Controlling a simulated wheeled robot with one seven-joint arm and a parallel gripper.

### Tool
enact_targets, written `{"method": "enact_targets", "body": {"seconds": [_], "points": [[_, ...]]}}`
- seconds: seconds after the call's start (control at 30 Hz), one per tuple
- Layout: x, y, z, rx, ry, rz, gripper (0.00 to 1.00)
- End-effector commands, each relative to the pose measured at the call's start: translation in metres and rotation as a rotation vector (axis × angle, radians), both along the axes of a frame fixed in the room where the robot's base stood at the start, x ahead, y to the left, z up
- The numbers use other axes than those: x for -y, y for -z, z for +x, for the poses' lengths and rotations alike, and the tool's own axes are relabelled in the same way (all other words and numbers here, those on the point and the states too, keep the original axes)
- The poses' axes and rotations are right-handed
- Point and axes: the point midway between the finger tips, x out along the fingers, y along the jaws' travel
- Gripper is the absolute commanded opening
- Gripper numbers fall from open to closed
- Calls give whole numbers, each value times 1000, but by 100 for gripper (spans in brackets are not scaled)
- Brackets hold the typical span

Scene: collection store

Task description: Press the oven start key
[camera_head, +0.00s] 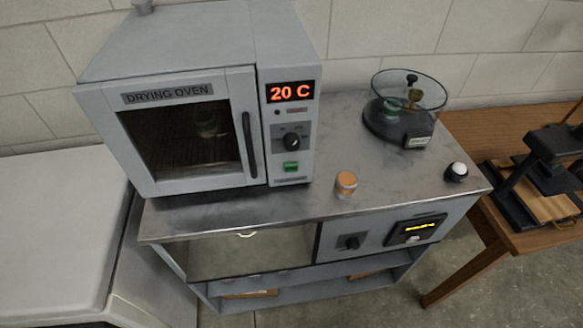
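The drying oven (160,75) is a grey box on the left part of a metal-topped bench. Its door is closed, and a jar-like thing shows dimly behind the glass. Its control panel is on the right side of its front, with a red display (290,92) reading "20 C". Below the display is a black knob (292,141). Below the knob is a green key (291,167), the likely start key; its label is too small to read. My gripper is not in view.
On the metal bench top (240,211) stand an orange-and-white jar (346,184), a glass-covered device (410,100) and a black thing with a white top (456,171). A wooden table (490,118) with a black stand is at right. A pale cabinet (60,220) is at left.

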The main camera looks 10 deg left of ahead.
Motion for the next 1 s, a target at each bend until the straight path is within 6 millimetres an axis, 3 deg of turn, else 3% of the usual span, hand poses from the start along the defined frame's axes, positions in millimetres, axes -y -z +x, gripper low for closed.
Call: {"method": "enact_targets", "body": {"seconds": [0.03, 0.23, 0.27, 1.0], "points": [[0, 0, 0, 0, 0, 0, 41], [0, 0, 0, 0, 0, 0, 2], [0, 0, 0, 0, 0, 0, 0], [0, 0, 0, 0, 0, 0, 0]]}}
